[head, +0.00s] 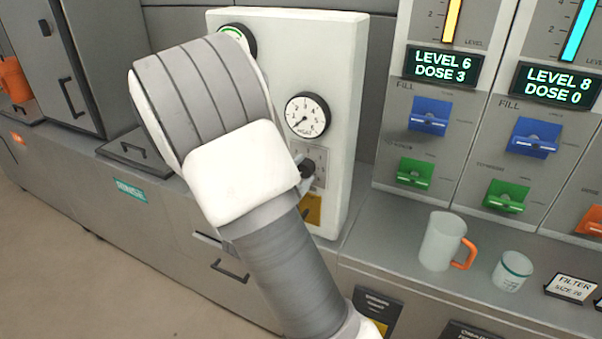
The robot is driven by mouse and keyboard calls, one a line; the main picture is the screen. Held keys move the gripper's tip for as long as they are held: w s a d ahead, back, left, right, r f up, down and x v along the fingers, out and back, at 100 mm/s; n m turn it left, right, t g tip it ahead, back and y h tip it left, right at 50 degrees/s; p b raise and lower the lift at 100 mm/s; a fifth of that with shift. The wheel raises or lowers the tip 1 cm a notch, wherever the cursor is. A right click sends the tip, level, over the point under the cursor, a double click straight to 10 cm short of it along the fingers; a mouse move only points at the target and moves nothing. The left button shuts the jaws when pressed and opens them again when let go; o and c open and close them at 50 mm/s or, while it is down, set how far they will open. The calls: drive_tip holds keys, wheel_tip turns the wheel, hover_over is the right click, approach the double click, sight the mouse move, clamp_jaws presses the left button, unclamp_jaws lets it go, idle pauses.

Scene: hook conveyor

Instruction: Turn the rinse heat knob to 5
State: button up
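A white control panel (345,60) stands behind my arm. It carries a round gauge (307,115) with numbers and a needle pointing to the lower left. Below the gauge is a grey plate (320,155) with small marks, and a dark knob (307,169) shows at its left, partly covered by my arm. I cannot read the knob's setting. My gripper is hidden behind my own arm, so I cannot see its fingers or whether it touches the knob.
A green-ringed round control (238,38) is at the panel's upper left. A yellow label (312,208) sits low on the panel. To the right are dispensers with blue levers (429,116) and green levers (415,172). A mug (442,240) and cup (512,270) stand on the counter.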

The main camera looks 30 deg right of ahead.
clamp_jaws()
